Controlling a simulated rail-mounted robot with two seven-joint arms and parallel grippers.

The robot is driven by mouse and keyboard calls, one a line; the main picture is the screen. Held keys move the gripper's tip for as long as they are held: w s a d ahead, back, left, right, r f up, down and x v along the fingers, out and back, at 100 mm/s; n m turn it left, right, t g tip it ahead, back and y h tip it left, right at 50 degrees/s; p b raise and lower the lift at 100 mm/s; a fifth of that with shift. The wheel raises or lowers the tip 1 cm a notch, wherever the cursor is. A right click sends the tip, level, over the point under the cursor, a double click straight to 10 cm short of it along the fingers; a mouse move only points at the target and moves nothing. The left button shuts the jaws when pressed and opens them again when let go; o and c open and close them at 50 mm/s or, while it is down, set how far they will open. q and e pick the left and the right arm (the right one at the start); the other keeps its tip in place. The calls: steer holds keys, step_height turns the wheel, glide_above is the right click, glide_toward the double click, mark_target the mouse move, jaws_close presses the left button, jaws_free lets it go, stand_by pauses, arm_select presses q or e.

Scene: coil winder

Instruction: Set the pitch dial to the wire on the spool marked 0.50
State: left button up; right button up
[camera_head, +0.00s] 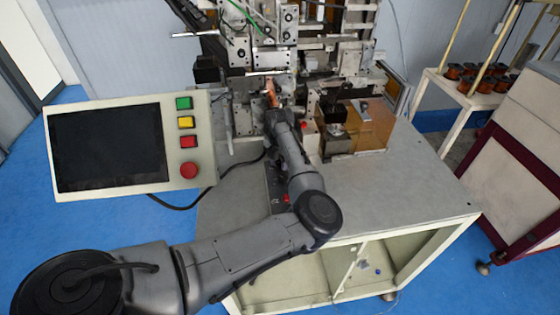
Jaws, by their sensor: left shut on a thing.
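The coil winder (345,60) stands on a grey-topped cabinet at the back centre. My left arm reaches up from the lower left to the front of the winder. My left gripper (273,106) is small and partly hidden by its own wrist. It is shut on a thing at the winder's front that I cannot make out. A copper-coloured part (271,91) shows just beyond the fingertips. I cannot pick out the pitch dial or its scale. Several copper-coloured spools (487,84) stand on a rack at the right; their marks are too small to read. My right gripper is out of view.
A control panel (110,147) with a dark screen and green, yellow and red buttons stands left of the arm. The cabinet top (400,190) is clear at its right front. A white and dark red cabinet (525,140) stands at the far right.

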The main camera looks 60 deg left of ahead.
arm_select(q)
steer(key=shift+r+p, duration=0.15)
steer(key=shift+p, duration=0.25)
steer(key=m+p, duration=1.1)
steer(key=p, duration=0.1)
steer(key=shift+r+p, duration=0.1)
steer(key=shift+p, duration=0.3)
steer(key=m+p, duration=0.3)
steer(key=m, duration=0.1)
steer(key=shift+m+p, duration=0.9)
steer(key=shift+m, duration=0.4)
steer(key=o, duration=0.9)
steer(key=shift+f, duration=0.2)
steer(key=shift+r, duration=0.1)
